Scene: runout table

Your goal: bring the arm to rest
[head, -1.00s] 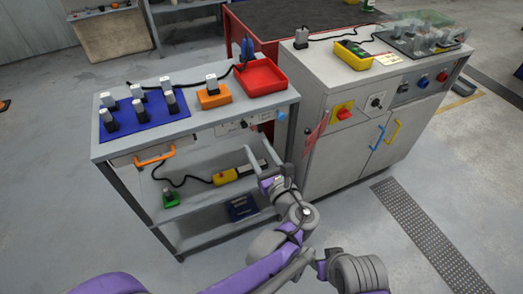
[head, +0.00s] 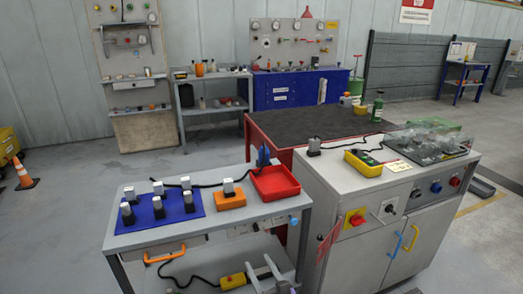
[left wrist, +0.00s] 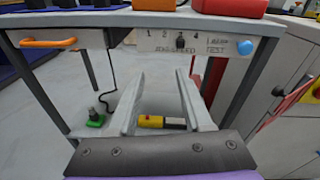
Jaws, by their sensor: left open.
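My left gripper (head: 262,268) shows at the bottom edge of the head view, in front of the grey trolley table (head: 120,232). Its two fingers stand apart and nothing is between them. In the left wrist view the open fingers (left wrist: 160,76) point toward the trolley's front, below the panel with a dial and a blue knob (left wrist: 245,47). A yellow device (left wrist: 151,121) shows beyond and between the fingers, on the lower shelf. Most of my left arm is out of the head view. My right gripper is in neither view.
The trolley carries a blue mat (head: 160,222) with several grey-topped pieces, an orange block (head: 230,202) and a red tray (head: 275,187). An orange handle (head: 164,258) projects at its front. A grey cabinet (head: 345,250) stands close on the right. Open floor lies left.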

